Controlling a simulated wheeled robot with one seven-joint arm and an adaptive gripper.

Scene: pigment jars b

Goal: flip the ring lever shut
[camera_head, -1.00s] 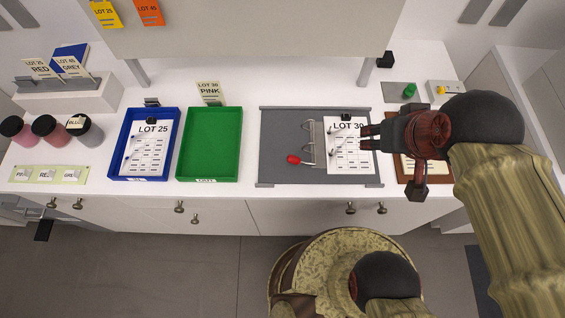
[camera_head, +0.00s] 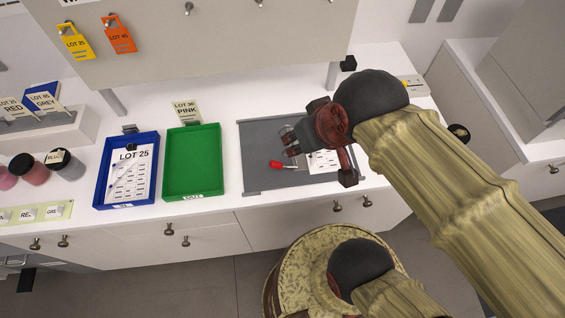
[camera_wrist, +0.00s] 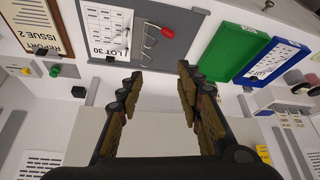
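The ring lever has a red tip (camera_head: 275,164) and lies on a grey board (camera_head: 262,135). In the wrist view the red tip (camera_wrist: 167,32) stands beside the thin metal rings (camera_wrist: 149,42), near the board's edge. I cannot tell whether the rings meet. A LOT 30 sheet (camera_wrist: 107,30) lies on the board beside the rings.
A green tray (camera_head: 193,193) and a blue tray (camera_head: 101,190) with a LOT 25 sheet stand left of the board. Jars (camera_head: 65,163) stand at far left. A REPORT clipboard (camera_wrist: 66,45) lies beyond the board's other side.

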